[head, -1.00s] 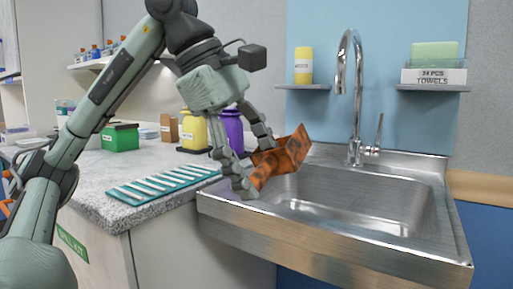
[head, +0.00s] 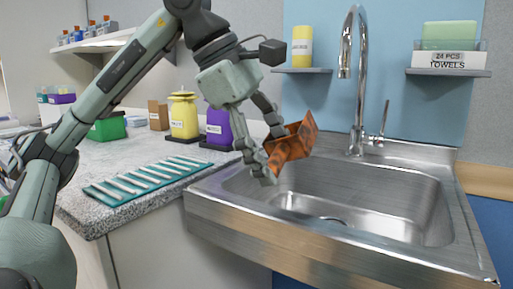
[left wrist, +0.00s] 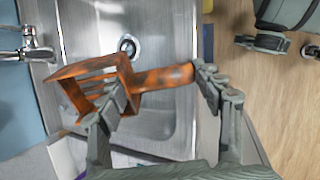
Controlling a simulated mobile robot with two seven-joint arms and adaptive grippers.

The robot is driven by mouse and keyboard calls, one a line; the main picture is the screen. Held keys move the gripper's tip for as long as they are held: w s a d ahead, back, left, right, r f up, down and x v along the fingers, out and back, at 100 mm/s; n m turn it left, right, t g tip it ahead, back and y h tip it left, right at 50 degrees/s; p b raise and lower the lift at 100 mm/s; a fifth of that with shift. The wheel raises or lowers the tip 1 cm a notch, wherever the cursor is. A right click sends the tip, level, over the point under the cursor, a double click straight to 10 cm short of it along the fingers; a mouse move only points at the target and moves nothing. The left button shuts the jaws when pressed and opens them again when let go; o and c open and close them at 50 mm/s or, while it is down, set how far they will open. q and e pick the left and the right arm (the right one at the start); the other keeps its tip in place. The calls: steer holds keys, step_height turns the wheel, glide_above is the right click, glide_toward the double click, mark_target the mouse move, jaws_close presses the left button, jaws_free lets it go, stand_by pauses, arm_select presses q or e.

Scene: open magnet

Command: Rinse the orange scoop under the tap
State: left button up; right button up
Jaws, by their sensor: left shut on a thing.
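The orange scoop (head: 293,146), marked with dark smudges, is held in my left gripper (head: 271,150). The fingers are shut on it, and the scoop is tilted above the left part of the steel sink (head: 345,187). In the left wrist view, the scoop (left wrist: 165,77) spans between the two fingers (left wrist: 163,84), with its open frame-like end to the left. The chrome tap (head: 358,100) stands at the sink's back, to the right of the scoop. The scoop is apart from the tap, and I see no running water. My right gripper is not seen.
A teal ribbed mat (head: 145,181) lies on the speckled counter left of the sink. Yellow (head: 184,117) and purple (head: 218,127) containers stand behind my left gripper. Wall shelves hold a yellow bottle (head: 302,47) and a towel box (head: 450,59). The sink basin looks empty.

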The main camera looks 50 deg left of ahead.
arm_select(q)
steer(key=w+d+f, duration=0.2)
steer(key=w+d, duration=0.2)
steer(key=w, duration=0.4)
steer(key=shift+w+d+p, duration=0.3)
steer(key=shift+p, duration=0.05)
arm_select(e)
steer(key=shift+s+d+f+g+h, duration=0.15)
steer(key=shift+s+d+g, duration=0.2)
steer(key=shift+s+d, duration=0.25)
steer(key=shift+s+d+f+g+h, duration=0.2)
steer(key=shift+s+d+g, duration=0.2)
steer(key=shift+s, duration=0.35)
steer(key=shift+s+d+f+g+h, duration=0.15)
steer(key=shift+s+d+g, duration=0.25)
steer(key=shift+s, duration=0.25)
